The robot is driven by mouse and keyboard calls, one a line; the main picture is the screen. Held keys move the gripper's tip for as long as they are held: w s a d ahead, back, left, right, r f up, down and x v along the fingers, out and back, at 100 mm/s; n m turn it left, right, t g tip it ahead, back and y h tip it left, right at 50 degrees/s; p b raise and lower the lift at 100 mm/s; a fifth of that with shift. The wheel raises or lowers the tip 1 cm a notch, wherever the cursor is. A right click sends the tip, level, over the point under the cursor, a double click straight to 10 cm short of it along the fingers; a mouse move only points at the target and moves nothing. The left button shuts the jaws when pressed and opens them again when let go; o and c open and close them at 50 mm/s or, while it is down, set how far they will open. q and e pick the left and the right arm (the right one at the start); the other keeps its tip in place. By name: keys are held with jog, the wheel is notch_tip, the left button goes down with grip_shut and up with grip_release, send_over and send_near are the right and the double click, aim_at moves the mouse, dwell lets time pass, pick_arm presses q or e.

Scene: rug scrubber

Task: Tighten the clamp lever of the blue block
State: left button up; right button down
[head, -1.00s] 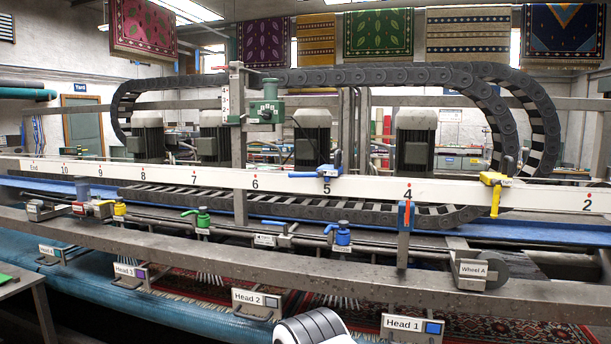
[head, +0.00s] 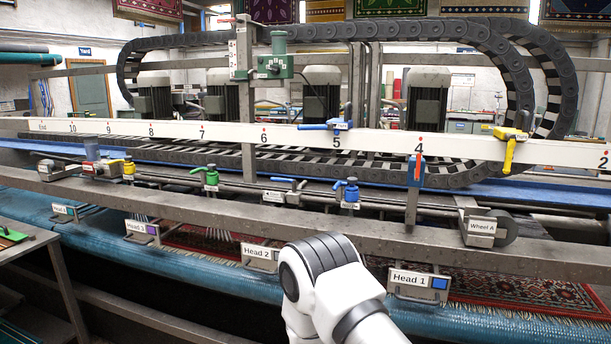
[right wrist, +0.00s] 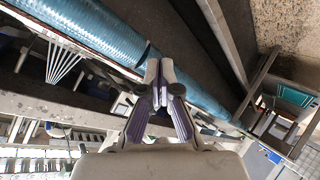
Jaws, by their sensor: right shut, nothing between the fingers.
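The blue block (head: 339,124) sits on the white numbered rail (head: 380,142) by the 5 mark, in the head view. Its blue lever (head: 312,127) points left along the rail, and a dark upright handle stands at its right side. My right gripper (right wrist: 160,72) shows in the right wrist view, with its fingers shut together and nothing between them. The blue block cannot be made out in that view. In the head view a white link of my arm rises at the bottom centre, below and apart from the block; no fingers show there. My left gripper is not in view.
A yellow block (head: 510,135) sits farther right on the rail. A blue valve (head: 351,192) and a green valve (head: 211,178) stand on the lower pipes. A grey beam (head: 330,229) and a blue roller (head: 200,252) run across in front. A red-tipped post (head: 416,172) stands near mark 4.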

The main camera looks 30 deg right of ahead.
aim_at(315, 127)
jog(key=w+d+r+m+t+h+b, duration=0.1)
jog(key=w+r+t+h, duration=0.1)
jog(key=w+r, duration=0.5)
jog(key=w+d+r+m+t+h+b, duration=0.1)
jog(key=w+r+m+h, duration=0.15)
jog(key=r, duration=0.85)
jog(key=w+d+r+m+t+h+b, duration=0.1)
jog(key=w+r+t+h+b, duration=0.1)
jog(key=w+r, duration=0.5)
jog(key=s+r+m+t+h+b, duration=0.1)
jog(key=s+r+m+h+b, duration=0.2)
jog(key=r, duration=1.3)
jog(key=s+r+m+h+b, duration=0.1)
jog(key=s+r+m+h, duration=0.3)
jog(key=r, duration=1.1)
jog(key=w+d+r+y+p, duration=0.1)
jog(key=w+d+p, duration=0.4)
jog(key=w+d, duration=0.1)
jog(key=shift+d, duration=0.15)
